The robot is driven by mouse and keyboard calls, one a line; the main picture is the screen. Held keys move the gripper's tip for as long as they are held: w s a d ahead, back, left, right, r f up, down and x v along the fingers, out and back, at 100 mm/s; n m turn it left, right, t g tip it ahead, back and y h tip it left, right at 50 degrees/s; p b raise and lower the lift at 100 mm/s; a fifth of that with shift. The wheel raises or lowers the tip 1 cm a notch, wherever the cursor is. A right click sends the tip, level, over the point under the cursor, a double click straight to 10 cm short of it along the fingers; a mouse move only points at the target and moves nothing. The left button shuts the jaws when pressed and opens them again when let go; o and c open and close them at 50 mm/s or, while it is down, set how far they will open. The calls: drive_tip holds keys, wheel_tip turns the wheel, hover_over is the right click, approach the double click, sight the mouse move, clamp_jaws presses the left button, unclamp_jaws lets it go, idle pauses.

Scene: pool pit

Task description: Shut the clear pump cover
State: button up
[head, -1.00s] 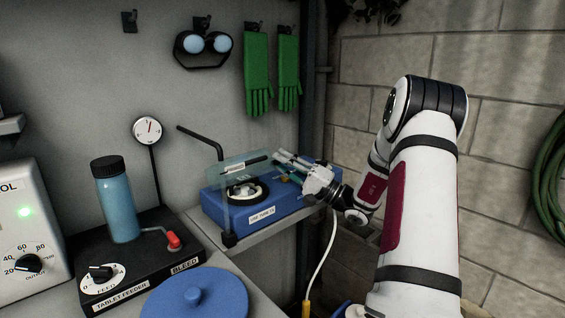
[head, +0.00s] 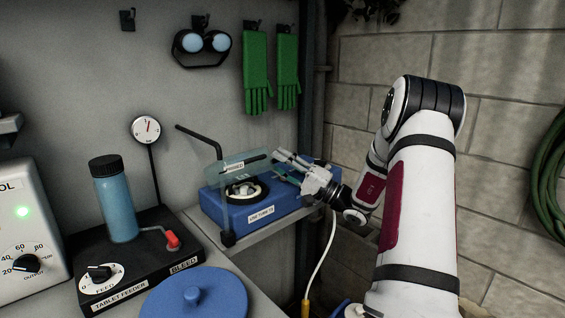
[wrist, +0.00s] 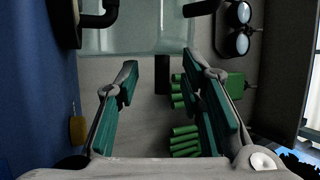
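The blue pump box (head: 262,215) sits on a grey shelf, with a dark and white round rotor (head: 243,190) in its top. The clear pump cover (head: 226,170) is raised and slanted above the rotor, not lying flat on the box. It also shows as a pale see-through sheet at the top of the wrist view (wrist: 130,38). My gripper (head: 281,167) is just right of the cover, above the right end of the box. In the wrist view my gripper (wrist: 163,68) has its teal-padded fingers spread, with nothing between them. I cannot tell whether a fingertip touches the cover.
A black bent rod (head: 200,140) rises behind the pump. Left are the tablet feeder (head: 150,268) with its blue bottle (head: 116,203), a gauge (head: 146,130) and a blue lid (head: 195,298). Goggles (head: 203,46) and green gloves (head: 256,72) hang behind. A white cable (head: 325,255) hangs right.

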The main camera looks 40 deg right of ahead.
drive_tip(key=shift+w+a+f, duration=0.3)
drive_tip(key=shift+w+f, duration=0.05)
drive_tip(key=shift+f, duration=0.15)
drive_tip(key=shift+r, duration=0.1)
drive_tip(key=shift+s+d, duration=0.1)
drive_tip(key=v, duration=1.2)
drive_tip(key=shift+d+r, duration=0.15)
drive_tip(key=shift+r, duration=0.05)
